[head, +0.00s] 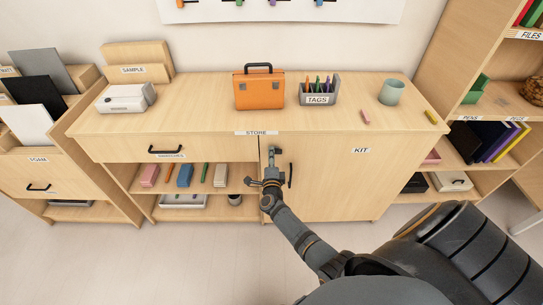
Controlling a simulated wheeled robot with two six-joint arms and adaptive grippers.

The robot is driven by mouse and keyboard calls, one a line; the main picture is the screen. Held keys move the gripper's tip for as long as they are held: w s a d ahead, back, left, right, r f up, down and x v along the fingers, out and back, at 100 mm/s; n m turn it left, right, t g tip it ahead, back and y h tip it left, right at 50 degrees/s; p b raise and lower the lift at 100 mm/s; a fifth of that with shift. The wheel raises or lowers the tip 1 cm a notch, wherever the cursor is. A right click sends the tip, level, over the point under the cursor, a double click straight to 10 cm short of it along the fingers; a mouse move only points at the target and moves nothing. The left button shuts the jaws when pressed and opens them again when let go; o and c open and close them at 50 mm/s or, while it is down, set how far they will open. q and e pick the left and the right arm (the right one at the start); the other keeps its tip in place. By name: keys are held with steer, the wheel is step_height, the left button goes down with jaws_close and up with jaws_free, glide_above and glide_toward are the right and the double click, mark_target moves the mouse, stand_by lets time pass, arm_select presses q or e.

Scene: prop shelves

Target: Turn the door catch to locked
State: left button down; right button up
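The KIT door (340,185) is the right-hand door of the wooden cabinet and is closed. Its black upright handle (290,175) is near the door's left edge. My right gripper (272,164) is in front of the seam at the door's upper left edge, just left of the handle. Small grey parts show at its tip, below the STORE label (256,133). I cannot tell the catch apart from the fingers there, so its setting is not clear. Whether the fingers are open or shut is too small to tell. My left gripper is out of view.
On the cabinet top (210,95) stand an orange case (259,92), a TAGS holder (319,91), a cup (391,92) and a white box (126,97). An open shelf with small items (185,176) is left of the door. The floor in front at left is clear.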

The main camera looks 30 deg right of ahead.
steer(key=shift+s, duration=0.1)
steer(key=v, duration=1.1)
steer(key=shift+s+a, duration=0.2)
steer(key=shift+s, duration=0.15)
steer(key=s+a+f+n+g+y+p, duration=0.1)
steer(key=s+a+f+n+g+y, duration=0.25)
steer(key=f+n, duration=0.5)
steer(key=s+a+f+n+y+p, duration=0.15)
steer(key=s+f+n+y, duration=0.4)
steer(key=f, duration=0.65)
steer(key=s+d+f+n+g, duration=0.1)
steer(key=s+f+n+g, duration=0.2)
steer(key=s, duration=0.7)
steer(key=s+d+f+n+g, duration=0.1)
steer(key=s+f+n+g, duration=0.3)
steer(key=s+f, duration=0.3)
steer(key=s+d+f+n+g, duration=0.2)
steer(key=s+f, duration=0.3)
steer(key=s, duration=0.9)
steer(key=shift+f+n+g+p, duration=0.25)
steer(key=shift+n+g+p, duration=0.05)
steer(key=shift+n+g, duration=0.5)
